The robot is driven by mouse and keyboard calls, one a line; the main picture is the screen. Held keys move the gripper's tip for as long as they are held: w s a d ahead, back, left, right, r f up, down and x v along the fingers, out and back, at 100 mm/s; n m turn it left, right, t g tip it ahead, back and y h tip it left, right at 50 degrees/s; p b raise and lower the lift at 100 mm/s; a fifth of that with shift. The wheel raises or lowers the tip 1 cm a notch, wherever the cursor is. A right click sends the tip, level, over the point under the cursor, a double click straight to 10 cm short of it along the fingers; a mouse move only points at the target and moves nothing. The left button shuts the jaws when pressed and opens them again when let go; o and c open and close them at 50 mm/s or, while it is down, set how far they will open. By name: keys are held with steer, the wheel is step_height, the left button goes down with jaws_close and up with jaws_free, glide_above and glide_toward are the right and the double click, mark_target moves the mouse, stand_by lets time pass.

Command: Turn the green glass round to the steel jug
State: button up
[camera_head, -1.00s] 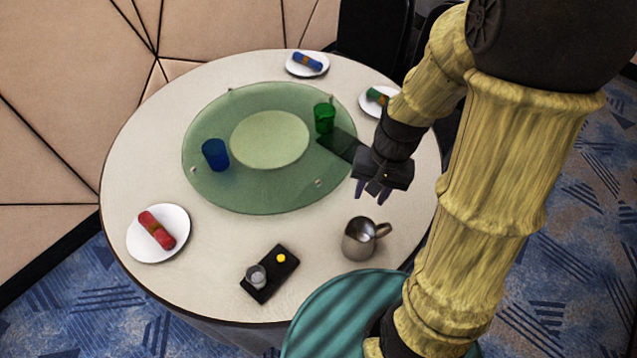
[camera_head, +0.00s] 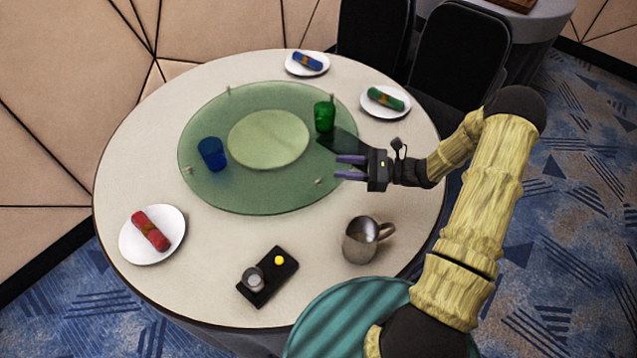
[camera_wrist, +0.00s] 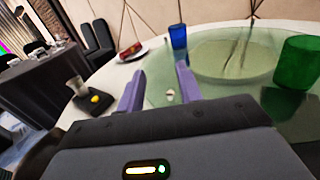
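The green glass (camera_head: 325,116) stands on the right part of the green glass turntable (camera_head: 240,194), near its rim. It also shows at the right in the wrist view (camera_wrist: 298,62). The steel jug (camera_head: 362,242) stands on the table at the front right, off the turntable, its handle to the right. My gripper (camera_head: 350,167) is open and empty at the turntable's right edge, its purple fingers pointing left. The green glass is beyond it and the jug nearer the camera. In the wrist view the two fingers (camera_wrist: 158,88) stand apart with a small peg between them in the picture.
A blue glass (camera_head: 213,154) stands on the turntable's left. Plates with rolled napkins lie around the table: red (camera_head: 151,232), blue (camera_head: 308,62) and green (camera_head: 386,98). A black tray (camera_head: 282,278) with a small glass and a yellow item lies in front. Small pegs (camera_head: 319,181) stand near the turntable rim.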

steer(key=shift+w+f, duration=0.1)
stand_by(0.3)
glide_toward(318, 181)
steer(key=a, duration=0.2)
steer(key=shift+w+a+f, duration=0.1)
steer(key=shift+a+f, duration=0.15)
steer(key=shift+f, duration=0.05)
steer(key=a, duration=0.2)
steer(key=w+a+p, duration=0.1)
steer(key=a, duration=0.2)
steer(key=a+p, duration=0.1)
steer(key=a, duration=0.1)
steer(key=shift+w+a, duration=0.15)
steer(key=shift+w, duration=0.15)
steer(key=shift+c, duration=0.5)
jaws_close()
